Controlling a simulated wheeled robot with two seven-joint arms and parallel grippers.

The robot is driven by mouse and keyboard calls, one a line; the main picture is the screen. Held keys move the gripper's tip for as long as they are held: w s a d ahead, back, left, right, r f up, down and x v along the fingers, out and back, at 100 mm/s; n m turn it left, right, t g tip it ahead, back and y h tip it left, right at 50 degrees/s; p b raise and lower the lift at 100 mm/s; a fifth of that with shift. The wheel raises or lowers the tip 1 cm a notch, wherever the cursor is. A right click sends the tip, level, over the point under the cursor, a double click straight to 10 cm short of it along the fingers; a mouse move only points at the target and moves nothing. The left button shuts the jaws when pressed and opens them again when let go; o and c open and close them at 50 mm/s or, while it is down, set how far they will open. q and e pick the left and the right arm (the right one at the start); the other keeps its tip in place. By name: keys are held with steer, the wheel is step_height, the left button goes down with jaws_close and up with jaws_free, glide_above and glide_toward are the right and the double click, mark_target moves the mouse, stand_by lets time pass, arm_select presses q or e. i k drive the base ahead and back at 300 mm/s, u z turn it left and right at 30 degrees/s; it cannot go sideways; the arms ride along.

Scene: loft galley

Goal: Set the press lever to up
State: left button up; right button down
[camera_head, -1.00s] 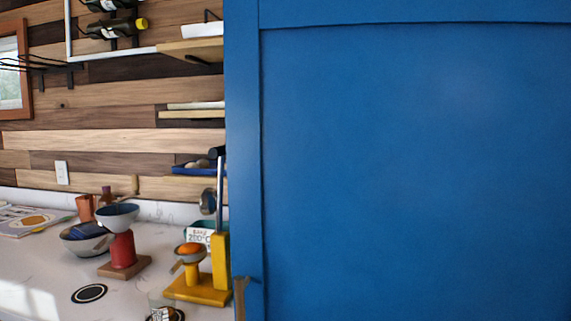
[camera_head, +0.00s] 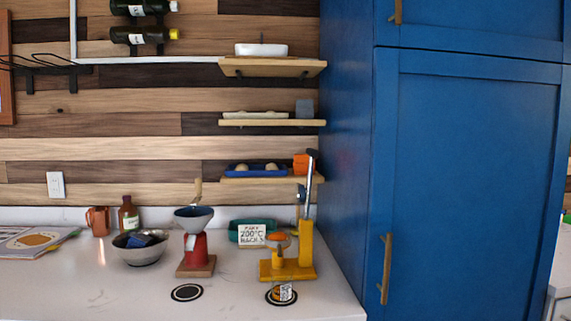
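The yellow press (camera_head: 306,243) stands upright on the white counter, close to the side of the tall blue cabinet. Its lever (camera_head: 309,179) is a metal bar with a dark handle at its top end; it points nearly straight up above the yellow post. An orange round thing (camera_head: 278,236) sits on the press's shorter front stand. Neither of my grippers shows in the head view.
The blue cabinet (camera_head: 470,180) with a vertical handle bounds the counter (camera_head: 110,290) on the right. A red grinder (camera_head: 196,246), a metal bowl (camera_head: 140,250), a brown bottle (camera_head: 128,214) and a sign (camera_head: 252,234) stand nearby. Two dark rings mark the counter front.

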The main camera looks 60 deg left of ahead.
mark_target(302, 195)
steer(key=u, duration=1.9)
